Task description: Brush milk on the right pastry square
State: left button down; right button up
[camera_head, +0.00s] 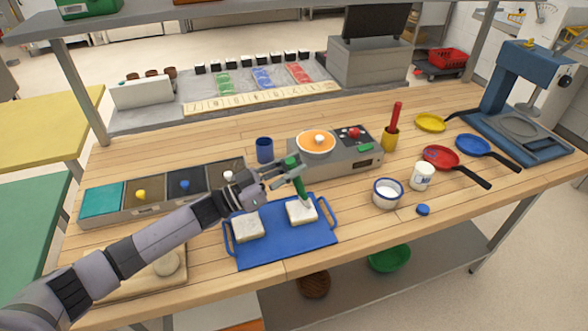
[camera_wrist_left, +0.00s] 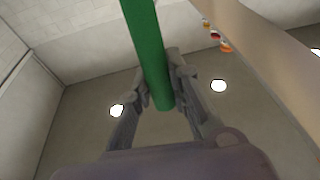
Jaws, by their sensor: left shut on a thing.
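My left gripper (camera_head: 275,174) is shut on a green-handled brush (camera_head: 297,178). The brush tilts, and its lower tip is at the right pastry square (camera_head: 300,212); I cannot tell whether it touches. The green handle (camera_wrist_left: 146,45) is between the fingers in the left wrist view. The left pastry square (camera_head: 248,228) lies beside the right one, both pale, on a blue tray (camera_head: 282,253) with side handles. A white bowl with a dark rim (camera_head: 387,194) and a white jar (camera_head: 422,176) stand right of the tray. Milk is not clearly identifiable. My right gripper is out of view.
Behind the tray are a blue cup (camera_head: 264,150) and a grey cooker with an orange pan (camera_head: 316,142). A row of lidded bins (camera_head: 150,212) stands left. Pans (camera_head: 441,158) and a blue machine (camera_head: 508,80) are right. The wooden front edge right of the tray is clear.

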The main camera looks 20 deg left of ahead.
pick_arm(q)
jog(key=shift+a, duration=0.2)
jog(key=s+a, duration=0.1)
jog(key=a, duration=0.1)
jog(key=s+a+p, duration=0.1)
jog(key=shift+s+a, duration=0.2)
jog(key=shift+a, duration=0.2)
dwell(0.4)
jog(key=shift+r, duration=0.1)
notch_tip(320, 180, up, 7)
jog(key=p, duration=0.6)
